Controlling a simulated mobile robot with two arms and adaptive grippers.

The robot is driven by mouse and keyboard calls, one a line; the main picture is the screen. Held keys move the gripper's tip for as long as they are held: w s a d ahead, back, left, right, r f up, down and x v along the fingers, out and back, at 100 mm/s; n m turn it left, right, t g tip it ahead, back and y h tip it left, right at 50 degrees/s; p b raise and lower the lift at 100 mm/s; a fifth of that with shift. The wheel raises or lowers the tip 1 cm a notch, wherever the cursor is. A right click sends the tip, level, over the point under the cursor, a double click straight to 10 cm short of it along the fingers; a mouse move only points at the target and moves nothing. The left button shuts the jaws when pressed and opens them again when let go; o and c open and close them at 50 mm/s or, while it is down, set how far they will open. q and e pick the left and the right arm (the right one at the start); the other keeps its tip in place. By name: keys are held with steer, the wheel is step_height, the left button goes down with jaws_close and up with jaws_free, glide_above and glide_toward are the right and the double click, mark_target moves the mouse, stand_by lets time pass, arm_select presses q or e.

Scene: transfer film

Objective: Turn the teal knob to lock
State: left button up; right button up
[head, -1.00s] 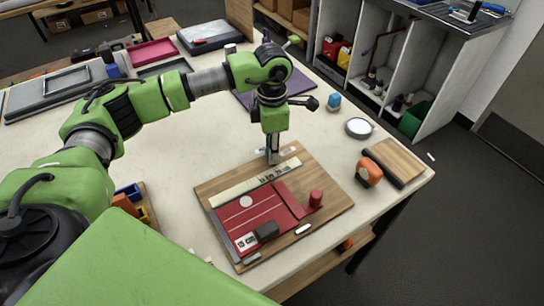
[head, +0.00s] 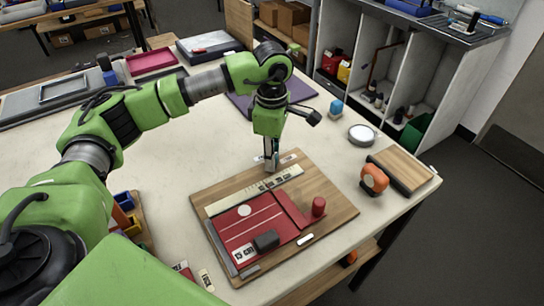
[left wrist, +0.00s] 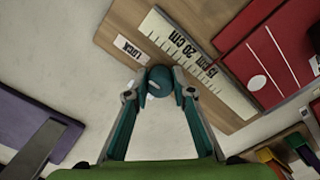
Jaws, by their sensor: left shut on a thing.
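The wooden board (head: 340,212) lies on the pale table and carries a red panel, a ruler strip (left wrist: 190,50) and a white label reading LOCK (left wrist: 131,49). The teal knob (left wrist: 160,77) is at the board's edge, between the fingertips of my left gripper (left wrist: 158,92) in the left wrist view. The fingers are shut on it from both sides. In the head view my left gripper (head: 271,163) points down at the board's far edge and hides the knob. The knob's exact turn angle cannot be told. My right gripper is not in view.
A red cylinder (head: 318,206) and a black block (head: 266,240) stand on the board. An orange tape dispenser (head: 374,179), a wooden slab (head: 402,168) and a round dish (head: 361,134) are at right. A purple mat (head: 240,104) lies behind.

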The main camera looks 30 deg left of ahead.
arm_select(q)
steer(key=o, duration=1.1)
steer(key=shift+r, duration=0.1)
step_height(320, 180, up, 12)
stand_by(0.4)
